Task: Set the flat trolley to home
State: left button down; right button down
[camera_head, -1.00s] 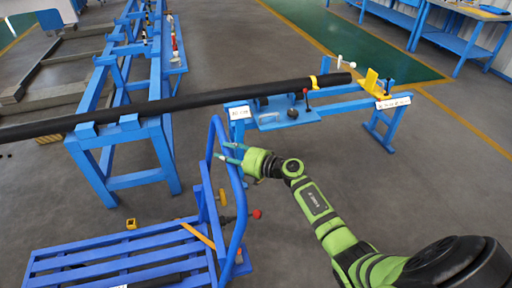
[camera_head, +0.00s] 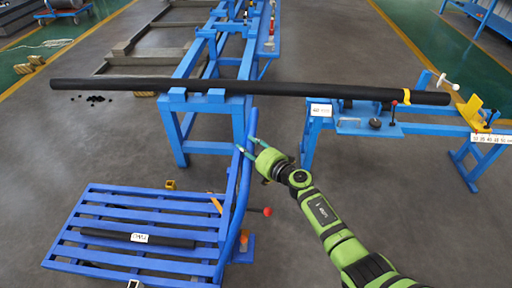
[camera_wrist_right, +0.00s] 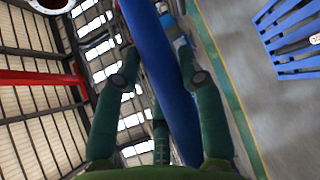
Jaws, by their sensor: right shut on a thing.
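The flat trolley (camera_head: 110,207) is a blue slatted cart at the lower left of the head view. Its upright blue push handle (camera_head: 243,180) rises at its right end. My right gripper (camera_head: 248,150) comes from the right and is shut on the upper part of this handle. In the right wrist view the blue handle bar (camera_wrist_right: 160,65) passes between the green fingers. A short black roll (camera_head: 110,236) with a white label lies on the trolley's slats. My left gripper is not seen. No marked home spot can be made out.
A long black pipe (camera_head: 290,89) lies across a blue stand (camera_head: 203,107) and a blue bench (camera_head: 372,127) behind the trolley. A red knob (camera_head: 267,211) sticks out right of the handle. Grey floor is clear left of the trolley and at lower right.

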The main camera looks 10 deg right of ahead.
jog(key=shift+a+r, duration=0.15)
jog(key=shift+r, duration=0.05)
jog(key=c, duration=0.7)
grip_release()
jog(key=shift+w, duration=0.1)
jog(key=shift+c, duration=0.2)
jog(key=shift+f, duration=0.1)
jog(key=shift+s+d, duration=0.35)
jog(key=shift+s, duration=0.15)
jog(key=v, duration=1.1)
